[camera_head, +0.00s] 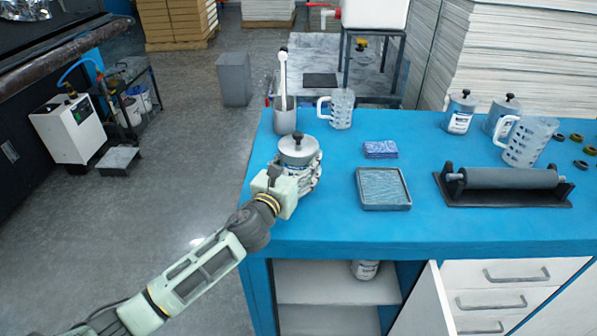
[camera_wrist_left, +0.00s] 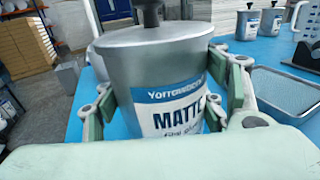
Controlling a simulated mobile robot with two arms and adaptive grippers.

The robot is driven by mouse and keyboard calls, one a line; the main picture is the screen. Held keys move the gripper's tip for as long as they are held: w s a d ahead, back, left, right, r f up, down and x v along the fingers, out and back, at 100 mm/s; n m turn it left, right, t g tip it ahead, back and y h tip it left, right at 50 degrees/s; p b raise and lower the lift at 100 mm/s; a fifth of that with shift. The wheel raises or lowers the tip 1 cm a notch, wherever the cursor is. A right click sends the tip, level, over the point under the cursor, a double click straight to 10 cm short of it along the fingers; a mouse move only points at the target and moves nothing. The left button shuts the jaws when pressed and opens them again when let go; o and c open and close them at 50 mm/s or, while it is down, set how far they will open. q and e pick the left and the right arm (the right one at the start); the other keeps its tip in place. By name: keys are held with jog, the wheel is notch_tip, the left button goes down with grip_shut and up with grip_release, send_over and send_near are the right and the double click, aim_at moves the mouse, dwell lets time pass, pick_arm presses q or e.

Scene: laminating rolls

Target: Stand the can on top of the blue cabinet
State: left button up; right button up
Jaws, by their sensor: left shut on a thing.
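A silver can (camera_head: 297,149) with a black knob on its lid is at the left end of the blue cabinet's top (camera_head: 315,218). My left gripper (camera_head: 303,176) is shut around the can. In the left wrist view the can (camera_wrist_left: 150,70) stands upright between the fingers of the left gripper (camera_wrist_left: 165,105), its blue and white "MATTE" label facing the camera. The can's base is hidden, so I cannot tell whether it rests on the top. My right gripper is not in view.
A grey cup with a brush (camera_head: 285,121) and a clear jug (camera_head: 342,110) stand behind the can. A metal tray (camera_head: 383,202), a blue pad (camera_head: 380,149) and a roller on a stand (camera_head: 505,178) lie to the right. A cabinet door (camera_head: 425,305) hangs open below.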

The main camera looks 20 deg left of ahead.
pick_arm(q)
jog(key=shift+f, duration=1.2)
jog(key=o, duration=1.7)
jog(key=shift+f, duration=0.2)
jog(key=shift+s+r, duration=0.1)
jog(key=s, duration=0.7)
jog(key=s+a+b, duration=0.1)
jog(key=s, duration=0.2)
jog(key=shift+s, duration=0.3)
jog(key=shift+s+a, duration=0.15)
jog(key=shift+s, duration=0.5)
